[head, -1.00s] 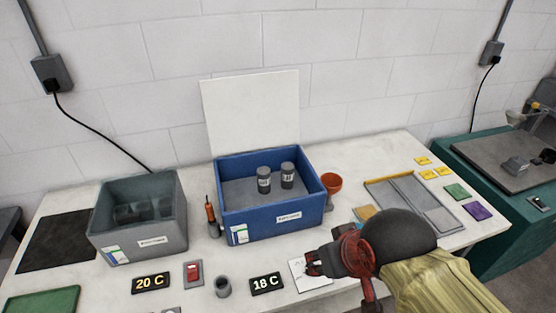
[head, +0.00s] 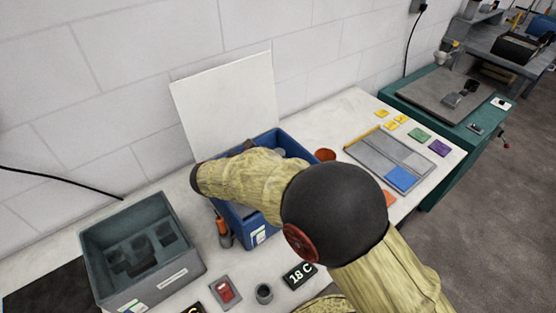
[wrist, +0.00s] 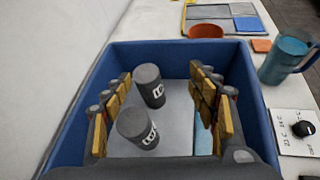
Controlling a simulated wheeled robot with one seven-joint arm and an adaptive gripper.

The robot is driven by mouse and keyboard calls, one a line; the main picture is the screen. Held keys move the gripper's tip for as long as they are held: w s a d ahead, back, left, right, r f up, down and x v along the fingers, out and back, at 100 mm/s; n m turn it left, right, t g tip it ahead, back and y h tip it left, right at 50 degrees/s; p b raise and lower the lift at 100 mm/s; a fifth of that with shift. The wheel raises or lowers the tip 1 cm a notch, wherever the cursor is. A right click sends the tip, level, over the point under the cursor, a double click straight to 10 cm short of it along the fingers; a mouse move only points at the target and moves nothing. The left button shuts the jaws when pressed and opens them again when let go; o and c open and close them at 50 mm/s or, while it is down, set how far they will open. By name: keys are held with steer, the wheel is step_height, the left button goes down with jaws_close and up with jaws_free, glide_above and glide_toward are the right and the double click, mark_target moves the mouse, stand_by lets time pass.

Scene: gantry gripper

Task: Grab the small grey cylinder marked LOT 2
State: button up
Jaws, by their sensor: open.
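Two small grey cylinders stand upright in the blue box (head: 282,137): a farther one (wrist: 149,86) and a nearer one (wrist: 137,129) in the wrist view. Each has white lettering on its side, but I cannot read which is LOT 2. My gripper (wrist: 162,100) is open, its yellow-padded fingers spread to the left and right of the cylinders. It is over or within the blue box and touches neither cylinder visibly.
The box's walls stand close outside both fingers, with its white lid (head: 225,100) raised behind. A grey box (head: 140,240) stands left and an orange cup (head: 325,155) right. A blue jug (wrist: 286,58) and a dial panel (wrist: 298,130) show at right in the wrist view.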

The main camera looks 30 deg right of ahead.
steer(key=w+d+f+n+b, duration=0.1)
steer(key=w+d+f, duration=0.1)
steer(key=w+d+f+n+t+b, duration=0.1)
steer(key=w+d+f, duration=0.1)
steer(key=w+f, duration=0.1)
steer(key=shift+h+b, duration=0.3)
steer(key=shift+w+d+f, duration=0.1)
steer(key=shift+w+d, duration=0.15)
steer(key=shift+d, duration=0.3)
steer(key=c, duration=1.5)
jaws_close()
